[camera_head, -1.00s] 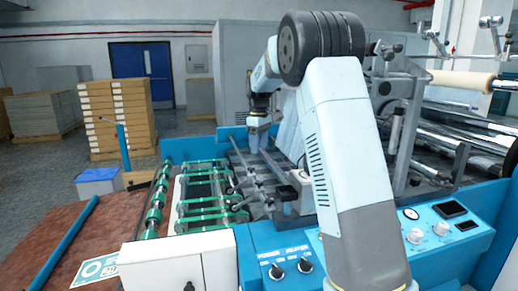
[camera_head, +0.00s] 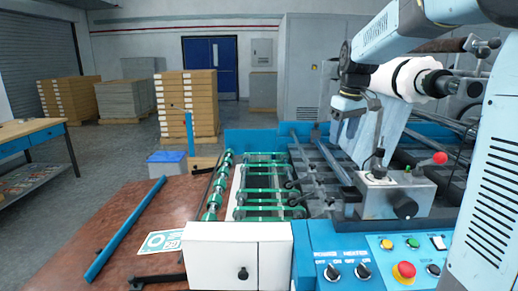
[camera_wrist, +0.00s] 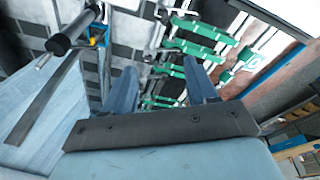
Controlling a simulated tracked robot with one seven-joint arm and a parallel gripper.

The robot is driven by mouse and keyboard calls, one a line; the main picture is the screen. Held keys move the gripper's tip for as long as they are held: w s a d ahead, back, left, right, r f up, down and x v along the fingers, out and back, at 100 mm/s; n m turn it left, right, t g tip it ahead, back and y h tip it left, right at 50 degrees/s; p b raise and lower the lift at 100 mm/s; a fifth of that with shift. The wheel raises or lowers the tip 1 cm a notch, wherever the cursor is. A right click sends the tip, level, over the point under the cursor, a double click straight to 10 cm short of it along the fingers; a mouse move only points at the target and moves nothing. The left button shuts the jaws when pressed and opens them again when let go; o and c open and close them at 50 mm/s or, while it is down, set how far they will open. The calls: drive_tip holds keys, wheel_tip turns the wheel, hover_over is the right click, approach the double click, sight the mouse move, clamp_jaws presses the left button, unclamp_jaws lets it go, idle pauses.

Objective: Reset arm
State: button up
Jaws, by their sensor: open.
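My gripper (camera_head: 343,112) hangs over the laminating machine, pointing down, at the right of the head view. In the wrist view my gripper (camera_wrist: 160,78) has its two blue-grey fingers wide apart, with nothing held between them. A white roll (camera_head: 400,78) with dark ends sits on the machine, just right of my gripper and partly behind my arm. A pale sheet (camera_head: 385,125) hangs below it. Whether my gripper touches the sheet cannot be told.
Green conveyor rollers (camera_head: 262,196) lie left of my gripper. A grey box with a red-knobbed lever (camera_head: 395,192) stands below it. The control panel (camera_head: 385,262) is in front. Stacked cartons (camera_head: 186,105) stand behind. The brown board (camera_head: 120,215) at left is mostly clear.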

drive_tip(key=s+f+m+t, duration=0.1)
drive_tip(key=s+f+m, duration=0.1)
drive_tip(key=s, duration=1.2)
drive_tip(key=s+f+m+t, duration=0.2)
drive_tip(key=s+m, duration=0.1)
drive_tip(key=s, duration=1.1)
drive_tip(key=shift+a+f+m+t, duration=0.25)
drive_tip(key=shift+m+t, duration=0.05)
